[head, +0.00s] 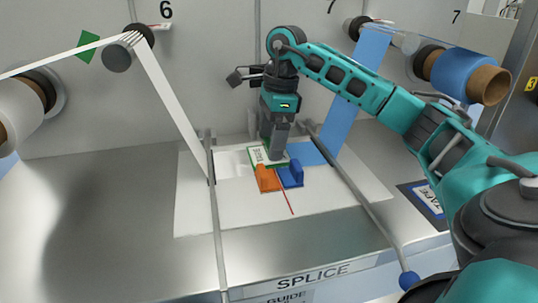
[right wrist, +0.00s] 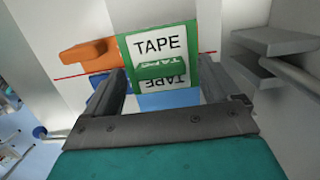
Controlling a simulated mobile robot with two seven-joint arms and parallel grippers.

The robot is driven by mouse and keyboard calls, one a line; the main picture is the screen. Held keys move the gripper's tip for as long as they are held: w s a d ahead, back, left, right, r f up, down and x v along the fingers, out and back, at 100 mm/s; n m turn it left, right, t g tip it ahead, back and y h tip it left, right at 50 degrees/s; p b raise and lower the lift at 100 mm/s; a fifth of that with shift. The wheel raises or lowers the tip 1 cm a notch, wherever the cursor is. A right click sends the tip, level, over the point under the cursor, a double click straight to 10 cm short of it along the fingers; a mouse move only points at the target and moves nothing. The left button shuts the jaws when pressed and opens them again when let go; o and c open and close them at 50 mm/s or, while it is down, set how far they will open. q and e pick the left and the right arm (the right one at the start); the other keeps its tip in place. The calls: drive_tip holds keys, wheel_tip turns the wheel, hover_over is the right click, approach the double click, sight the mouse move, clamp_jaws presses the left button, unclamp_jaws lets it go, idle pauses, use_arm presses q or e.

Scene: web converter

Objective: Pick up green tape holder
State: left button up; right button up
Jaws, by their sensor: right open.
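The green tape holder (right wrist: 189,50) has a white face with the word TAPE and a raised green grip in its middle. In the head view the tape holder (head: 256,156) lies on the white splice plate, partly hidden by my right gripper (head: 279,150). My right gripper (right wrist: 165,85) is open, pointing down over the holder. In the right wrist view its fingers stand to the left and right of the green grip. I cannot tell whether they touch it. My left gripper is in neither view.
An orange block (head: 267,180) and a blue block (head: 291,175) sit right beside the holder, near a red line. Metal rods (head: 216,230) flank the plate. A white web (head: 165,90) and a blue web (head: 362,85) run down to it. A dark TAPE pad (head: 426,200) lies right.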

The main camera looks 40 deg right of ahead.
drive_tip(key=shift+f, duration=0.6)
drive_tip(key=c, duration=0.9)
drive_tip(key=shift+o, duration=0.2)
drive_tip(key=shift+r, duration=0.1)
